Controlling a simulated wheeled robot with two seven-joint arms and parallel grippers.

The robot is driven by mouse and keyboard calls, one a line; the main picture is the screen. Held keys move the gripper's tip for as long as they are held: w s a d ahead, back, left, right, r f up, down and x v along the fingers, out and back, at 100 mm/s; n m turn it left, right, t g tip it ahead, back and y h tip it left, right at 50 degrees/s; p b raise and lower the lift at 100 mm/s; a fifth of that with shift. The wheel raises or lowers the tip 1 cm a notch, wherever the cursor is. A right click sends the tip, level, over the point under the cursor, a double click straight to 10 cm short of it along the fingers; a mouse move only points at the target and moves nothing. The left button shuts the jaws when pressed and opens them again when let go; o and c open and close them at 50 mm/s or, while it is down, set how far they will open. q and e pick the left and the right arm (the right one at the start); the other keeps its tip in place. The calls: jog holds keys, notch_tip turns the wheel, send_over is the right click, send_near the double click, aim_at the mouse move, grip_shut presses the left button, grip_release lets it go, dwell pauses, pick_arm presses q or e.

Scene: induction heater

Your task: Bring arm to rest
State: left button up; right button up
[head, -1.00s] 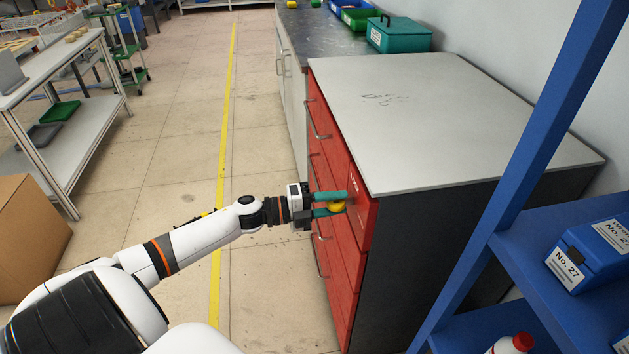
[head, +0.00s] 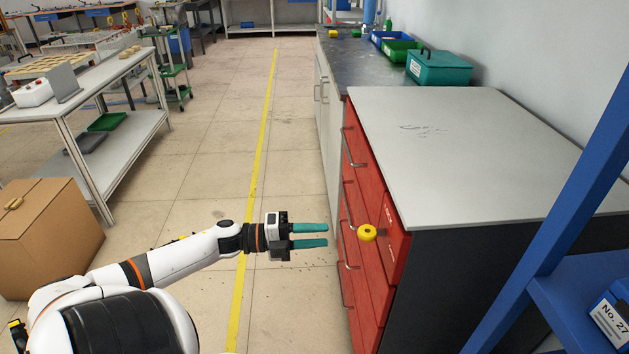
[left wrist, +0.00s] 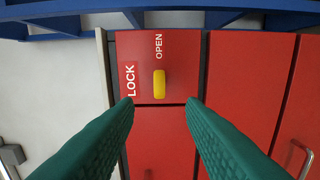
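My left gripper (head: 328,236) is open and empty, with its two teal fingers pointing right at the red cabinet front. It stands a short gap away from the yellow knob (head: 367,233) on the red drawer cabinet (head: 392,240). In the left wrist view the yellow knob (left wrist: 159,84) stands upright between the teal fingertips (left wrist: 158,103), beyond them and touching neither. The word OPEN is above the knob and LOCK is to its left. My right gripper is in neither view.
The cabinet's grey top (head: 450,150) is bare. A teal box (head: 439,67) stands on the dark counter behind it. A blue rack (head: 560,200) is at the right. A cardboard box (head: 45,235) and a white table (head: 90,90) are at the left. The floor between is clear.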

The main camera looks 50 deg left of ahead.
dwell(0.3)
pick_arm(q)
jog(key=s+a+f+n+y+p, duration=0.25)
jog(key=f+n+y, duration=0.35)
jog(key=f, duration=0.4)
jog(key=s+a+f+n+y+p, duration=0.15)
jog(key=a+f+n+y, duration=0.25)
jog(key=f+n, duration=0.5)
jog(key=s+d+f+n+g+y, duration=0.1)
jog(key=s+d+f+n+g, duration=0.1)
jog(key=s+f, duration=0.5)
jog(key=s+d+f+n+g+y, duration=0.2)
jog(key=s+d+f+g, duration=0.15)
jog(key=f, duration=0.65)
jog(key=s+d+f+n+g+p, duration=0.1)
jog(key=s+d+f+g, duration=0.1)
jog(key=s+d, duration=0.4)
jog(key=s+d+f+n+g+h+p, duration=0.1)
jog(key=s+d+f+n+g, duration=0.1)
jog(key=s+d+f, duration=0.3)
jog(key=s+d+f+n+g, duration=0.1)
jog(key=s+d+f+g, duration=0.2)
jog(key=s+d, duration=0.3)
jog(key=s+f, duration=0.1)
jog(key=s, duration=0.3)
jog(key=shift+d+n+p, duration=0.35)
jog(key=shift+n+p, duration=0.05)
jog(key=shift+c, duration=0.4)
